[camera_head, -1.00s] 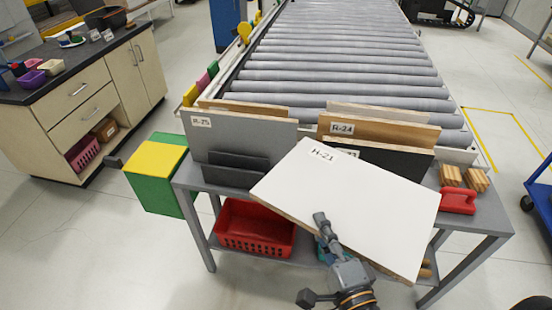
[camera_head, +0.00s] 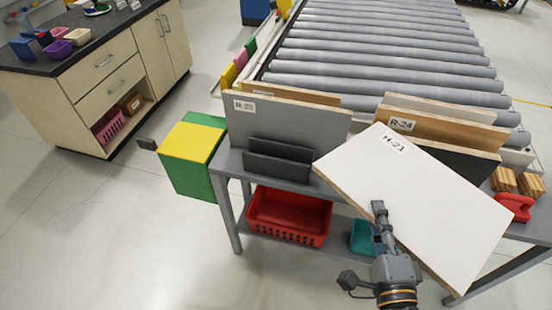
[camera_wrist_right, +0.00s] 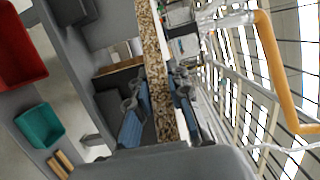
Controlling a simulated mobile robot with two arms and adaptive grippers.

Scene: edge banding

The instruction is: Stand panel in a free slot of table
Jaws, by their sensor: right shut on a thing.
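The white panel labelled H-21 (camera_head: 420,190) is held tilted in front of the grey table (camera_head: 232,165). My right gripper (camera_head: 380,225) is shut on its lower edge. In the right wrist view the panel's chipboard edge (camera_wrist_right: 160,75) runs between the blue-padded fingers of the right gripper (camera_wrist_right: 160,110). On the table stand a grey panel (camera_head: 290,122) and a wooden panel labelled R-24 (camera_head: 440,130), with other boards behind them. A low dark slot holder (camera_head: 278,160) stands in front of the grey panel. The held panel hides part of the right-hand slots.
A roller conveyor (camera_head: 390,60) lies behind the table. A red basket (camera_head: 290,215) and a teal bin (camera_head: 362,237) are on the lower shelf. A red handled tool (camera_head: 515,206) and wood blocks (camera_head: 515,182) sit at the table's right. A yellow-green box (camera_head: 190,155) is at left.

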